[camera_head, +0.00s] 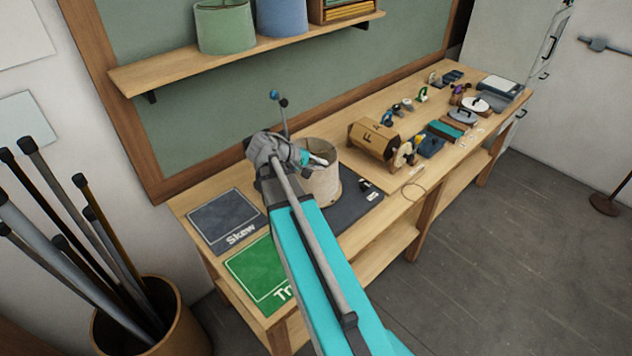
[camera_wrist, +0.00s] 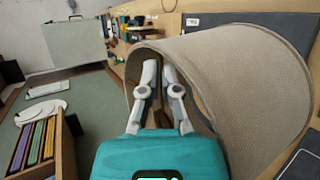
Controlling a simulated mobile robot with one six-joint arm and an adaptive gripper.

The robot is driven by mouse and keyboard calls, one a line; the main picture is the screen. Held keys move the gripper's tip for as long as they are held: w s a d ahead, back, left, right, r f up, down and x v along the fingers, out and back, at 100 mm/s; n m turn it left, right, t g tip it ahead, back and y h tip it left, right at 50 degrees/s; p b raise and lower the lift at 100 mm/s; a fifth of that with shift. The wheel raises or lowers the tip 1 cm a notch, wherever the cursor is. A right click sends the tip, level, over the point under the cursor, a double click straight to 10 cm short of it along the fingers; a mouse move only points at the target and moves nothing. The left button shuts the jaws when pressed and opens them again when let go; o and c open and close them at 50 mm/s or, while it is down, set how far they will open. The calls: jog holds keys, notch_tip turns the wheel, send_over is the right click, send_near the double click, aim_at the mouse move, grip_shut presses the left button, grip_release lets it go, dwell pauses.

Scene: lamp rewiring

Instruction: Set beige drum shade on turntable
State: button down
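The beige drum shade (camera_head: 322,187) stands upright on the near part of the workbench, by a dark mat (camera_head: 361,201). My gripper (camera_head: 317,159) is at the shade's top rim in the head view. In the wrist view the shade (camera_wrist: 255,95) fills the right side, and my gripper's two fingers (camera_wrist: 160,68) lie across its open end, close together with a narrow gap. I cannot tell whether they pinch the shade wall. No turntable can be made out; whatever is under the shade is hidden.
A grey panel marked "Skew" (camera_head: 223,217) and a green panel (camera_head: 258,275) lie left of the shade. A wall shelf (camera_head: 160,71) holds green and blue shades. A bin of rods stands left.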

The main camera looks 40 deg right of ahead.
aim_at(331, 159)
jog(key=w+d+f+b, duration=0.1)
jog(key=w+d, duration=0.1)
jog(key=w+d+f+b, duration=0.1)
jog(key=w, duration=0.1)
jog(key=w+d+f+b, duration=0.2)
jog(key=shift+w+d, duration=0.2)
jog(key=shift+d, duration=0.1)
jog(key=w+d+f+b, duration=0.3)
jog(key=f+b, duration=0.2)
jog(key=shift+w, duration=0.15)
jog(key=shift+w+d+f+b, duration=0.15)
jog(key=shift+d+f+b, duration=0.05)
jog(key=shift+f+b, duration=0.8)
jog(key=shift+w+d+f+b, duration=0.15)
jog(key=shift+f+b, duration=0.8)
jog(key=shift+f, duration=0.05)
jog(key=shift+f+b, duration=0.55)
jog(key=c, duration=0.8)
grip_release()
jog(key=shift+r, duration=0.2)
